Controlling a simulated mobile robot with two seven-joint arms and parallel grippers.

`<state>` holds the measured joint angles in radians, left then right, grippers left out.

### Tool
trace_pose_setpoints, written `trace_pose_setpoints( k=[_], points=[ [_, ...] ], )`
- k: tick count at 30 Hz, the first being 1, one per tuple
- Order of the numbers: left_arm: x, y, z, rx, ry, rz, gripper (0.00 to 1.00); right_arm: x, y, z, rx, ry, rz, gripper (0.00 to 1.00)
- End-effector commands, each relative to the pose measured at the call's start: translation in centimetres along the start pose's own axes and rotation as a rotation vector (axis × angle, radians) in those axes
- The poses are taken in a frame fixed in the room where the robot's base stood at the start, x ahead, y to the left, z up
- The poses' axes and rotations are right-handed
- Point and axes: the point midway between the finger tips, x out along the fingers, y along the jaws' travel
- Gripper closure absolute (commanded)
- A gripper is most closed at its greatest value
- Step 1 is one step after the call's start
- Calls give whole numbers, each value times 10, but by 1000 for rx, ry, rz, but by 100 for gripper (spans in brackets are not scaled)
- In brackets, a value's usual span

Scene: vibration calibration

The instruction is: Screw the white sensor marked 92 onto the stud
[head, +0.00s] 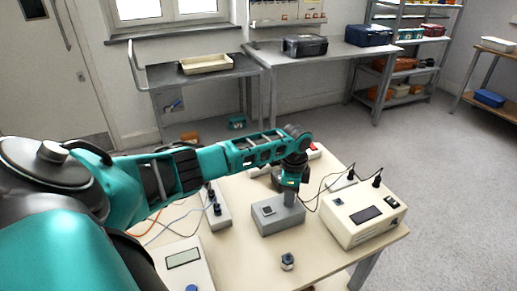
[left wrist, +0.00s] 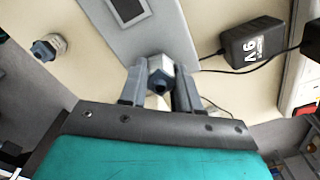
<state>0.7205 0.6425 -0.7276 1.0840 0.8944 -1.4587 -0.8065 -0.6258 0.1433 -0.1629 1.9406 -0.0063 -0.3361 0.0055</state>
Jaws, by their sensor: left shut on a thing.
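My left gripper (head: 291,181) reaches over the grey block-shaped unit (head: 277,221) on the table. In the left wrist view its two fingers (left wrist: 159,88) are shut on a small pale hexagonal sensor (left wrist: 159,70) with a dark round end towards the camera. No number on it can be read. It is held over or at the grey unit's top; I cannot tell whether it touches. The stud is hidden. A second hexagonal sensor (head: 287,261) stands on the table in front of the unit; it also shows in the left wrist view (left wrist: 47,48). My right gripper is out of view.
A cream instrument box (head: 365,213) with a dark display stands to the right, with black cables near it. A black 9V adapter (left wrist: 250,42) lies close to the gripper. A meter (head: 184,262) and a strip with dark knobs (head: 217,208) are to the left.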

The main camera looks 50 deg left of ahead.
Motion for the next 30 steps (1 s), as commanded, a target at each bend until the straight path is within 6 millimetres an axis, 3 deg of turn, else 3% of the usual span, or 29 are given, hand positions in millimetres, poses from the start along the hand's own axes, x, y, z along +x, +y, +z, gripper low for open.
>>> trace_pose_setpoints(
  k=[12,22,30],
  points=[
    [5,3,1,9,-4,6,100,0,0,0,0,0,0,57],
    [6,3,1,323,-7,8,100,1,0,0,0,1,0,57],
    [7,4,1,354,-7,10,100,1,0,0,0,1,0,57]
  ],
)
